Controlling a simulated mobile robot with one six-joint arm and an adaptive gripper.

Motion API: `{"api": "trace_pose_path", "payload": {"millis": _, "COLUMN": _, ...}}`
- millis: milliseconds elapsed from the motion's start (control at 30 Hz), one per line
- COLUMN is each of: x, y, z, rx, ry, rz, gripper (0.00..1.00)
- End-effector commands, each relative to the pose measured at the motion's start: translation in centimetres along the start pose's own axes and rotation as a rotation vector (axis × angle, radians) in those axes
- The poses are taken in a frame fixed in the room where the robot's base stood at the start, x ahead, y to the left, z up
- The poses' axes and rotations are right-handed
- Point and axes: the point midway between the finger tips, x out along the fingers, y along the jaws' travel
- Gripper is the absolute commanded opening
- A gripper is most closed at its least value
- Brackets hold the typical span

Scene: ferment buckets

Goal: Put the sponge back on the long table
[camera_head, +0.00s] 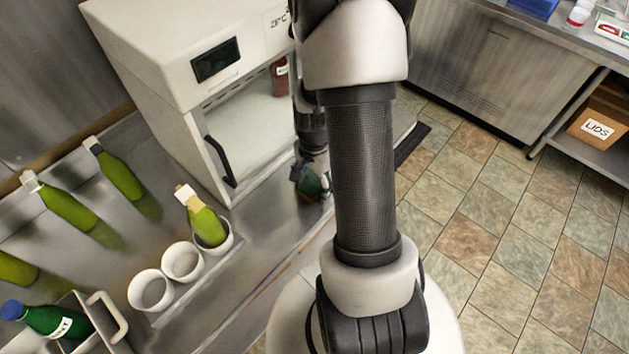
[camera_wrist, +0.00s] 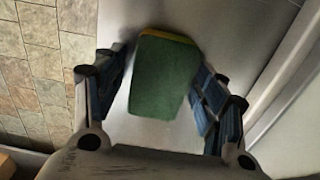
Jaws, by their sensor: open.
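The sponge (camera_wrist: 164,78), green with a thin yellow layer along its far edge, lies on the grey metal counter (camera_wrist: 232,32) in the wrist view. My gripper (camera_wrist: 160,72) is open, with one blue-padded finger on each side of the sponge. The right finger is close to the sponge's side; I cannot tell if it touches. In the head view my gripper (camera_head: 311,172) is low over the counter in front of the white cabinet, and the sponge there is mostly hidden by the fingers and my arm.
The white cabinet (camera_head: 165,45) with a glass door stands beside my gripper. White cups (camera_head: 152,290), one with a green bottle (camera_head: 205,222), and several other green bottles are on the counter at left. Across the tiled floor stands another metal table (camera_head: 490,60).

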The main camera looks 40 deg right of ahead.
Motion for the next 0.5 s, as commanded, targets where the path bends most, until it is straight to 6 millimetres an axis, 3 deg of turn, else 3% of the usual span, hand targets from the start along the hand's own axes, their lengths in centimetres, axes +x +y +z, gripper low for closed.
{"api": "trace_pose_path", "payload": {"millis": 267, "x": -0.6, "y": 0.0, "z": 0.0, "rx": 0.000, "ry": 0.000, "rz": 0.000, "gripper": 0.65}}
{"api": "trace_pose_path", "payload": {"millis": 500, "x": -5.0, "y": -0.1, "z": -0.1, "rx": 0.000, "ry": 0.003, "rz": -0.004, "gripper": 0.65}}
